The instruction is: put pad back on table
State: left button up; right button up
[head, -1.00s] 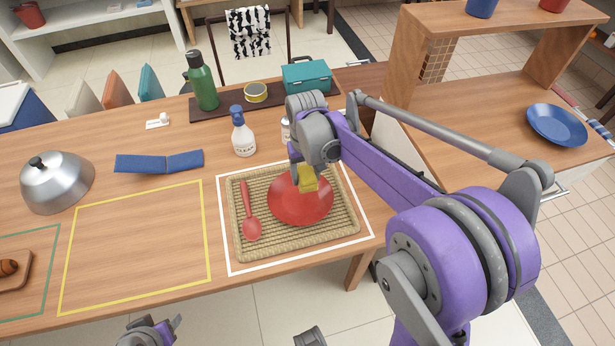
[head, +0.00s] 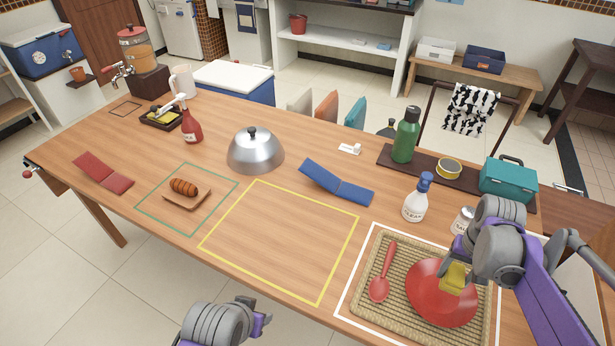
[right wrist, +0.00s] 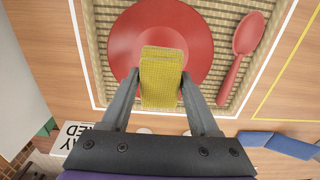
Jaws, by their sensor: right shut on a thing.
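A yellow pad (head: 454,279) is held between the fingers of my right gripper (head: 462,266), over the red plate (head: 432,307). The right wrist view shows the pad (right wrist: 162,75) clamped between both fingertips, in front of the plate (right wrist: 125,50). Whether the pad touches the plate cannot be told. The plate lies on a woven tray (head: 375,318) beside a red spoon (head: 380,285). My left gripper (head: 262,320) shows at the bottom edge of the head view, off the table's front edge; its fingers are too small to read. The wooden table (head: 290,240) carries all of this.
A white outline surrounds the tray. The yellow-outlined area (head: 275,245) is empty. A blue folded cloth (head: 337,183) and metal dome (head: 256,150) lie beyond it.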

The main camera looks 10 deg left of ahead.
aim_at(325, 284)
jog(key=j, duration=1.45)
